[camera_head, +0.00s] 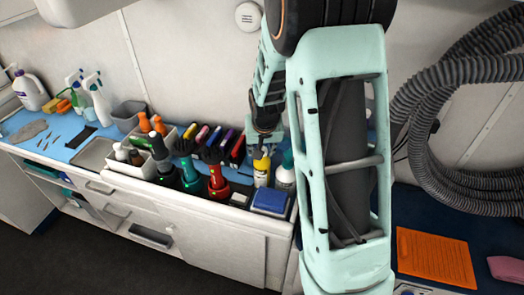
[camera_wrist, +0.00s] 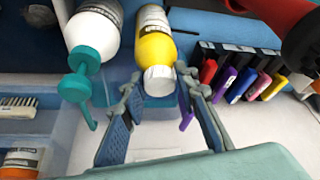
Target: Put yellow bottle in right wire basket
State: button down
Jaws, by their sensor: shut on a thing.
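The yellow bottle (camera_head: 262,168), with a white label band and a pale cap, stands on the worktop among grooming tools. It also shows in the wrist view (camera_wrist: 155,48), with its cap between the two fingers. My gripper (camera_wrist: 160,84) is shut on the bottle near its cap end. In the head view my gripper (camera_head: 263,146) is over the bottle top, partly hidden by my arm. I cannot make out a wire basket in either view; my arm covers part of the worktop's right side.
A white bottle with a teal pump (camera_head: 285,172) stands close to the right of the yellow bottle. Red (camera_head: 217,178) and green clippers and several coloured tools are to its left. A blue box (camera_head: 270,200) lies in front. A hose (camera_head: 440,100) hangs at right.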

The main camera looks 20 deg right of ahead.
jog(key=c, duration=1.5)
grip_release()
jog(key=shift+f, duration=0.1)
